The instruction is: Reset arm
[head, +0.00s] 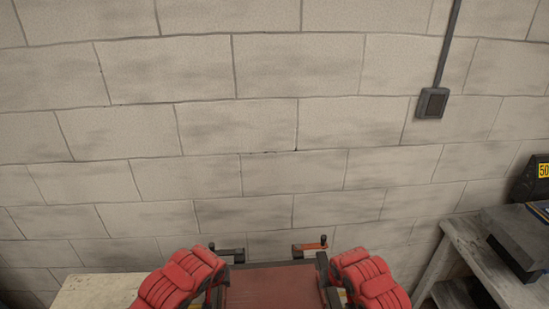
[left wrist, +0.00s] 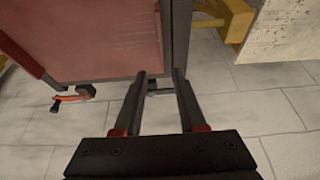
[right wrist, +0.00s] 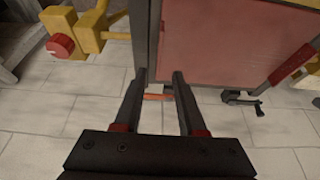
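My left gripper (left wrist: 160,72) shows in the left wrist view with its two dark fingers apart and nothing between them. My right gripper (right wrist: 159,73) shows in the right wrist view, also open and empty. Both sets of fingertips appear near the dark posts at the sides of a red panel; I cannot tell whether they touch. In the head view my two red arms come in at the bottom, one on each side of the red panel (head: 272,287). The gripper fingers cannot be made out clearly there.
A dark crank (head: 231,252) and an orange-handled one (head: 310,246) stick out at the panel's far edge. A pale board (head: 97,291) lies at the left. A grey bench (head: 490,262) with dark equipment stands at the right. A block wall (head: 270,130) closes off the back.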

